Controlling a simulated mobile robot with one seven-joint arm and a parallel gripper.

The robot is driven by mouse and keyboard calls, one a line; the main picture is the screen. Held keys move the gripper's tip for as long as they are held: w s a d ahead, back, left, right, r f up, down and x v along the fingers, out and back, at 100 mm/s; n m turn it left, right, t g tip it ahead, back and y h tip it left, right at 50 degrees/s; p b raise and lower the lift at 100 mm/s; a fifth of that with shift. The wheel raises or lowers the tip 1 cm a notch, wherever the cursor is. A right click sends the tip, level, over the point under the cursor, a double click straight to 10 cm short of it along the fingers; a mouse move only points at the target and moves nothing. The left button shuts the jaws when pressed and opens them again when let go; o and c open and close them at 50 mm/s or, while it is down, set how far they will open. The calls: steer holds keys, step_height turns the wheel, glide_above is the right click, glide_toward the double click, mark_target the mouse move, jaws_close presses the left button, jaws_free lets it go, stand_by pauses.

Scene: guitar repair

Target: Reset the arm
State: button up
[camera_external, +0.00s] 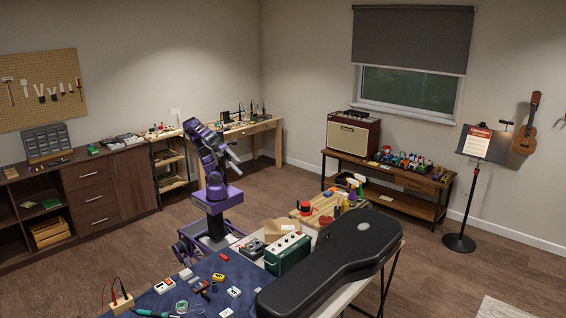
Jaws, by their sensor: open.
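My purple and grey arm stands behind the front worktable, at the left of the middle of the picture. It is raised and bent over at the top. My gripper (232,156) hangs in the air at the arm's right side, above the level of the tables. It is small in this view; it is open, and I see nothing held in it. It appears apart from all the objects around it.
The front table bears a black guitar case (335,262), a green box (287,254) and several small items on a blue mat (190,300). A wooden bench (255,127) stands behind, a cabinet (130,180) left, an amplifier (352,134) right. Open floor lies between.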

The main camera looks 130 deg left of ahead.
steer(key=s+a+f+n+g+y, duration=0.1)
steer(key=s+a+f+n+g, duration=0.7)
steer(key=s+a+f+n, duration=1.4)
steer(key=s, duration=0.4)
steer(key=shift+a+f+n, duration=0.2)
steer(key=shift+a+n, duration=0.05)
steer(key=shift+n, duration=0.05)
